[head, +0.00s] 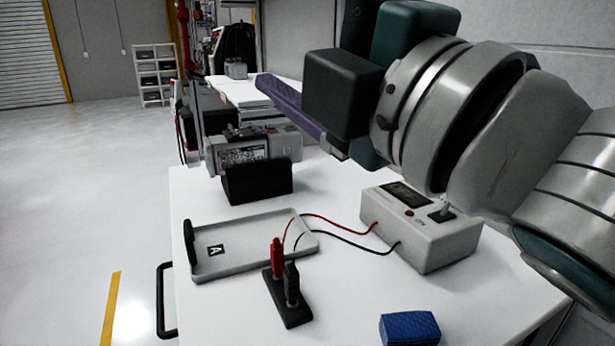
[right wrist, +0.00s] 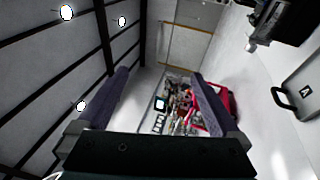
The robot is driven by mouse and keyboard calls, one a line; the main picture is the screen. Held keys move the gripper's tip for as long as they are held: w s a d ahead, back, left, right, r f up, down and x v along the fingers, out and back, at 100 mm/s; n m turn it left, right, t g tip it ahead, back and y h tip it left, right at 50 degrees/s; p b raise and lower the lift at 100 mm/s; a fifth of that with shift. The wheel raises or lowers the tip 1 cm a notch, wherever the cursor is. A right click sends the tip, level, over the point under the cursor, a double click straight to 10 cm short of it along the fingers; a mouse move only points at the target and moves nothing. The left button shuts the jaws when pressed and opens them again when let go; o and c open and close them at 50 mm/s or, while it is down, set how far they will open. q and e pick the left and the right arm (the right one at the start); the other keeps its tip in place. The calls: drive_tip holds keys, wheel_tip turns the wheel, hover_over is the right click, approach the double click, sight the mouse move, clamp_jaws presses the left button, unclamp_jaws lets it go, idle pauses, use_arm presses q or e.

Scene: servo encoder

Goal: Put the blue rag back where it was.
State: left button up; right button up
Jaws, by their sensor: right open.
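The blue rag (head: 409,328), a small folded block, lies on the white table (head: 340,300) at the bottom edge of the head view, right of the middle. My right arm comes in from the right above the table. My right gripper (head: 290,104) points away to the far left, high over the back of the table and well apart from the rag. In the right wrist view my right gripper (right wrist: 160,78) shows two purple fingers spread wide with nothing between them. The rag is not seen in that view. My left gripper is not in view.
A grey tray (head: 265,254) marked A lies left. A black stand (head: 289,312) holds red and black probes, with leads to a grey power box (head: 425,243). A black block (head: 257,182) and a grey device (head: 226,155) stand behind. Bare table surrounds the rag.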

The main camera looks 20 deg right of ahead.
drive_tip(key=s+d+f+m+g+h, duration=0.2)
drive_tip(key=d+f+m+g+h, duration=0.15)
drive_tip(key=f+m, duration=0.4)
drive_tip(key=s+d+f+m+g+h, duration=0.2)
drive_tip(key=d+f+m+g+h, duration=0.1)
drive_tip(key=d+f+m, duration=0.4)
drive_tip(key=s+f+m+g, duration=0.3)
drive_tip(key=s+f+g, duration=0.2)
drive_tip(key=s, duration=0.4)
drive_tip(key=s+a+f+m+g, duration=0.1)
drive_tip(key=s+f+m+g, duration=0.2)
drive_tip(key=s+f+g, duration=0.2)
drive_tip(key=s+f, duration=0.3)
drive_tip(key=s, duration=0.1)
drive_tip(key=shift+a, duration=0.25)
